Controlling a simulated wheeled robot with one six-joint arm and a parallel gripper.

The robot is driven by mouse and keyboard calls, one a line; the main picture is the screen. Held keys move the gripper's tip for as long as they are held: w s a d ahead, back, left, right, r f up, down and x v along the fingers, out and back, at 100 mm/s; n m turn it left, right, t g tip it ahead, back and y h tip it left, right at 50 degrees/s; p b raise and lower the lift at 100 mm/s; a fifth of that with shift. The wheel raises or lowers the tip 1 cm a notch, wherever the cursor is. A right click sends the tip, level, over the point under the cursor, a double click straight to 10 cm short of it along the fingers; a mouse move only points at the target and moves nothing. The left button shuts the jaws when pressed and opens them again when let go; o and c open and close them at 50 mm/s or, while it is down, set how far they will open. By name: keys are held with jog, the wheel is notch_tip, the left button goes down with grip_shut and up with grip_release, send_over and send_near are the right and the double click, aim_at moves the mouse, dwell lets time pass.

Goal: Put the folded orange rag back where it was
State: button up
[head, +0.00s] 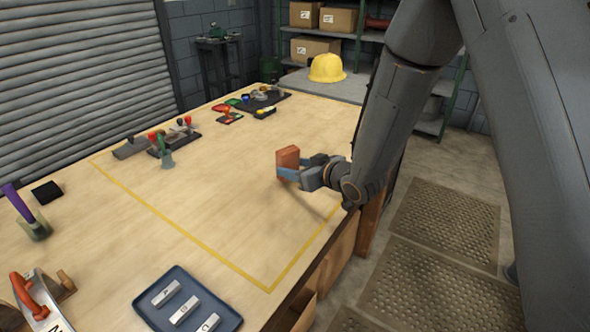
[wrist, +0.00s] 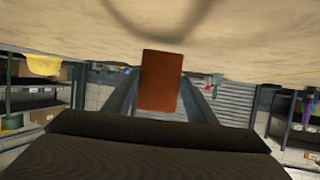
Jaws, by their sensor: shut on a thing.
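The folded orange rag (head: 287,159) is a small orange-brown block held upright in my gripper (head: 291,174), over the right part of the workbench inside the yellow outline. In the wrist view the rag (wrist: 161,80) sits between my two fingers (wrist: 163,97), which are shut on it. In the head view my gripper comes in from the right, low over the bench. I cannot tell whether the rag touches the bench top (head: 222,190).
A blue tray (head: 150,312) with labelled blocks lies at the front. A casing part with an orange handle (head: 34,296) stands at front left. Clamps (head: 170,140) and small tools (head: 262,96) lie at the back. A yellow helmet (head: 327,68) sits behind. The bench middle is clear.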

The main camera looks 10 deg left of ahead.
jog(key=shift+f, duration=0.75)
jog(key=shift+f, duration=0.1)
jog(key=shift+f, duration=0.1)
jog(key=o, duration=1)
jog(key=shift+s+d+r, duration=0.1)
jog(key=shift+d+r, duration=0.05)
jog(key=shift+r, duration=0.15)
jog(key=b+v, duration=0.2)
jog(key=v, duration=0.9)
jog(key=shift+s+d, duration=0.2)
jog(key=shift+d, duration=0.05)
